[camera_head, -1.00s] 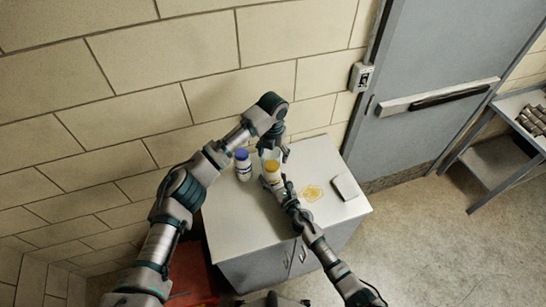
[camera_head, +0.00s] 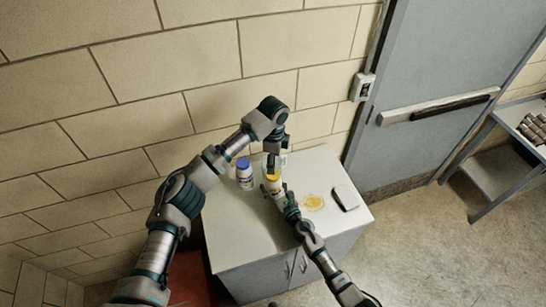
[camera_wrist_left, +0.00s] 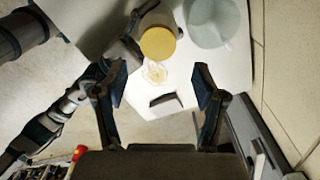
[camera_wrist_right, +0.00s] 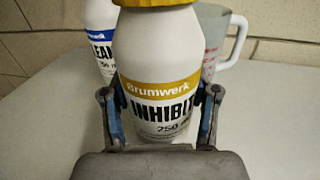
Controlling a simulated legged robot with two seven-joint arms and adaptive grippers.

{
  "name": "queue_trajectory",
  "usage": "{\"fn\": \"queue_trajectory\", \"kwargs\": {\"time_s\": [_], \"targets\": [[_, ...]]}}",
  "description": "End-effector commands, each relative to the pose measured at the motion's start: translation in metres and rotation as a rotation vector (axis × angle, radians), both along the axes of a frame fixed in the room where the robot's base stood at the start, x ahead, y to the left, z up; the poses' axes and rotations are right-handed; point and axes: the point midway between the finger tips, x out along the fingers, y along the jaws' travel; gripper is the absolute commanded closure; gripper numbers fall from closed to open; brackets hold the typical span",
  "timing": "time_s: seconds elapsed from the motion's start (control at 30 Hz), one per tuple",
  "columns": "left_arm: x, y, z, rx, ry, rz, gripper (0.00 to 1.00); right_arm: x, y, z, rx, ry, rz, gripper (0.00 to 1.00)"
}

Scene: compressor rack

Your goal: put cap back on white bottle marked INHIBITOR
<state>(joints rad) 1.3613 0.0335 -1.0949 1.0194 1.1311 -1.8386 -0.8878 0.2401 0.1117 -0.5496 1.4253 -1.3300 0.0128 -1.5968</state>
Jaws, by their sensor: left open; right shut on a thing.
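The white INHIBITOR bottle (camera_wrist_right: 160,75) has a yellow label band and stands upright in the right wrist view. My right gripper (camera_wrist_right: 160,100) is shut around its body; the pair also shows in the head view. A yellow cap (camera_wrist_left: 158,43) sits on the bottle's top in the left wrist view, and its lower edge (camera_wrist_right: 155,3) shows in the right wrist view. Whether it is fully seated I cannot tell. My left gripper (camera_wrist_left: 162,85) is open and empty, with the cap beyond its fingertips. In the head view it points down just above the cap (camera_head: 272,176).
A white bottle with a blue cap (camera_head: 244,174) stands left of the INHIBITOR bottle. A clear jug (camera_wrist_right: 215,35) stands close behind it. A yellow spill (camera_head: 313,202) and a dark-edged flat object (camera_head: 346,197) lie on the right of the cabinet top (camera_head: 230,230).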

Motion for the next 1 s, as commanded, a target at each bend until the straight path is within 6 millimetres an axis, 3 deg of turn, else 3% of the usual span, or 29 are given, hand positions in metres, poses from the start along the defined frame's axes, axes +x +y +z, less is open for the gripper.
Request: {"fn": "queue_trajectory", "kwargs": {"time_s": [0.3, 0.5, 0.7, 1.0], "targets": [[-0.001, 0.001, 0.009, 0.003, 0.005, 0.809, 0.3, 0.0, -0.001, -0.001, -0.002, 0.001, -0.001, 1.0], [-0.001, 0.001, 0.012, 0.005, 0.005, 1.154, 0.3, 0.0, -0.001, -0.001, -0.002, 0.001, -0.001, 1.0], [-0.001, 0.001, 0.013, 0.006, 0.006, 1.285, 0.3, 0.0, -0.001, -0.001, -0.002, 0.001, -0.001, 1.0], [-0.001, 0.001, 0.013, 0.006, 0.007, 1.293, 0.3, 0.0, -0.001, -0.001, -0.002, 0.001, -0.001, 1.0]]}}
